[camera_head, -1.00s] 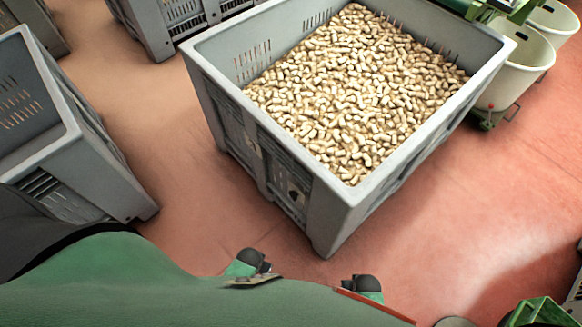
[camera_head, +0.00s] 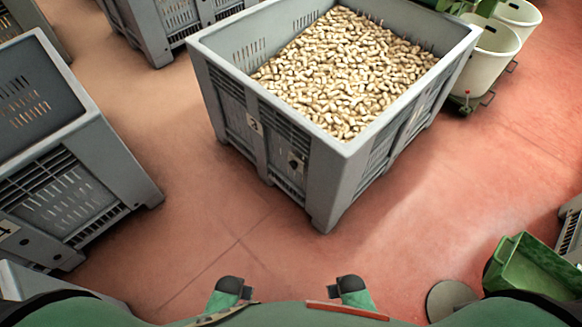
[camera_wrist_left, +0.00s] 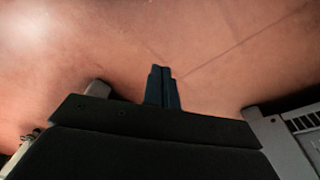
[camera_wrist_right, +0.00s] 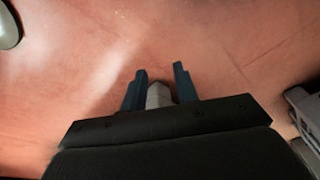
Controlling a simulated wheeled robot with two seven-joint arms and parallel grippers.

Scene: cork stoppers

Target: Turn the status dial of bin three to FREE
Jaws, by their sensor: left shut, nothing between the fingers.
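A big grey slatted bin (camera_head: 330,165) full of cork stoppers (camera_head: 345,75) stands in the middle of the head view. A small label that looks like a 3 (camera_head: 254,124) is on its left-facing side. A small dark plate, apparently the status dial (camera_head: 295,161), sits on the same side nearer the front corner. Its setting is too small to read. My left gripper (camera_wrist_left: 161,88) is shut and empty over bare floor in the left wrist view. My right gripper (camera_wrist_right: 160,80) is open and empty, also over floor. Both are well apart from the bin.
Another grey bin (camera_head: 110,150) stands at the left, with a label (camera_head: 8,228); more bins are behind. White tubs (camera_head: 487,60) stand at the back right. A green container (camera_head: 535,268) is at the lower right. Red floor in front of the bin is clear.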

